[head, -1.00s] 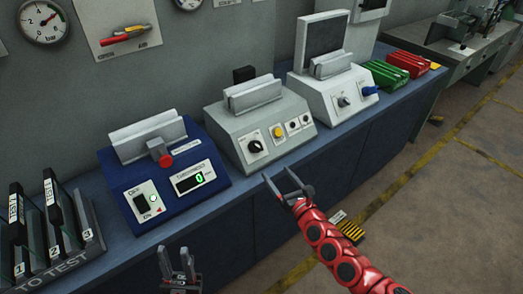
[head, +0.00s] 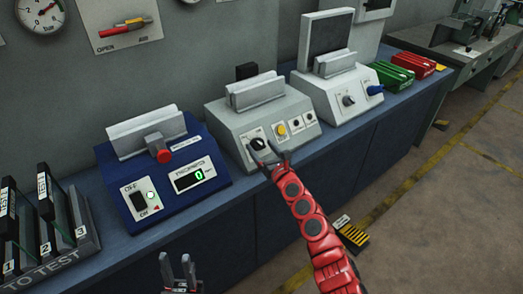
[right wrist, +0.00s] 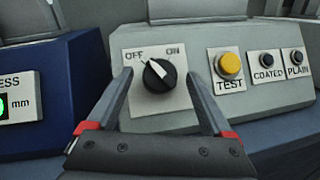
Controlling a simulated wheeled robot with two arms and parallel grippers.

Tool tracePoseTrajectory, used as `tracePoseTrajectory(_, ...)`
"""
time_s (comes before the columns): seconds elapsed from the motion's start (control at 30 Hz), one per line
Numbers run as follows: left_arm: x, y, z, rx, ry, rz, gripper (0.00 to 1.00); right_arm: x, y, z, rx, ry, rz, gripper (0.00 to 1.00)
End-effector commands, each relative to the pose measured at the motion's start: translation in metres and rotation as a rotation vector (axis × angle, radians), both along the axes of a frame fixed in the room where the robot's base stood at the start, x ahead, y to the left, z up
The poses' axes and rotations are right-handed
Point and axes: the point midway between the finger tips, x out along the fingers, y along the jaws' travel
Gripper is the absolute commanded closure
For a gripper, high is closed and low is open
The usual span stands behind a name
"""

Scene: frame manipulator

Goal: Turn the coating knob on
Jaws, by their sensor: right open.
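The black coating knob (head: 257,143) is on the front of the grey-white machine (head: 222,124) in the middle of the bench. In the right wrist view the knob (right wrist: 160,76) sits under OFF and ON labels, its white mark pointing up and left toward OFF. My right gripper (head: 264,152) is open in front of it. In the right wrist view its fingers stand on the left and right of the knob, with gaps showing on both sides. My left gripper (head: 176,260) is open and empty, low in front of the bench.
A yellow TEST button (right wrist: 230,65) and black COATED (right wrist: 267,58) and PLAIN (right wrist: 296,57) buttons sit right of the knob. A blue thickness tester (head: 162,178) stands left, another white machine (head: 338,96) right. A rack (head: 88,232) is far left.

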Motion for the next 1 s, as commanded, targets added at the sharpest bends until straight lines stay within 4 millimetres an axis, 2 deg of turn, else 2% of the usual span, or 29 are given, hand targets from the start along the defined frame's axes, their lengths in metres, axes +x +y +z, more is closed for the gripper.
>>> tracePoseTrajectory(0.33,-0.0001,0.0000,-0.0009,0.000,0.000,0.000,0.62,0.0025,0.0014,0.0001,0.000,0.000,0.000,0.15)
tracePoseTrajectory(0.8,-0.0001,0.0000,-0.0009,0.000,0.000,0.000,0.62,0.0024,0.0012,0.0000,0.000,0.000,0.000,1.00)
tracePoseTrajectory(1.0,-0.0001,0.0000,0.0042,0.000,0.000,0.000,0.62,0.0022,0.0017,0.0016,0.007,0.007,-0.006,1.00)
